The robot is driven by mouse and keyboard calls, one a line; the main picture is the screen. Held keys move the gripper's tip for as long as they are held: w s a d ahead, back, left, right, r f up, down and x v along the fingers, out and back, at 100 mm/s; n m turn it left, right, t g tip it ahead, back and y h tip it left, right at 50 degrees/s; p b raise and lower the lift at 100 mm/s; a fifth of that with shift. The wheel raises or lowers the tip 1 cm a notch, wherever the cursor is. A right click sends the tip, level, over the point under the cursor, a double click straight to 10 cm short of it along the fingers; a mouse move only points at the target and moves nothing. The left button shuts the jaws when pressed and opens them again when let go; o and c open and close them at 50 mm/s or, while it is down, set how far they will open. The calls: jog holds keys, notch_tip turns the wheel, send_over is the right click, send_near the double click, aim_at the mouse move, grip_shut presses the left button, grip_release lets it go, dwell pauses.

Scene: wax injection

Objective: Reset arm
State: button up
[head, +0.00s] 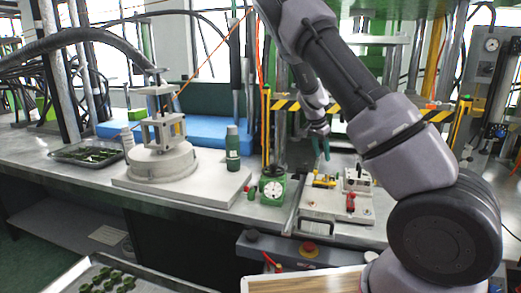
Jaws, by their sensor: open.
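My arm comes in from the right and crosses the head view, bent over the bench. My gripper (321,153), with dark green fingers, hangs pointing down above the small white fixture plate (325,207). The fingers stand apart and nothing shows between them. The gripper looks clear of the yellow clamp (324,180) and the red-handled clamp (350,202) on that plate, though the exact height cannot be told. Part of the scene behind the arm is hidden.
A round wax-injection stand (162,162) is on the metal bench. Right of it stand a green bottle (233,150) and a green gauge unit (272,188). A black tray (86,154) lies at left. A control panel with a red button (309,248) fronts the bench; a tray of green pieces (75,276) is below.

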jog(key=s+a+r+n+t+y, duration=0.1)
jog(key=s+a+r+n+y, duration=0.15)
jog(key=s+r, duration=0.8)
jog(key=s+a+r+n+t+y, duration=0.15)
jog(key=s+r+y, duration=0.25)
jog(key=s+r, duration=0.6)
jog(key=s+a+r+n+t, duration=0.1)
jog(key=s+r+n, duration=0.1)
jog(key=s, duration=0.4)
jog(key=s+a+r+n+t+h, duration=0.1)
jog(key=s+a+r+n, duration=0.1)
jog(key=s+r, duration=0.2)
jog(key=s, duration=0.3)
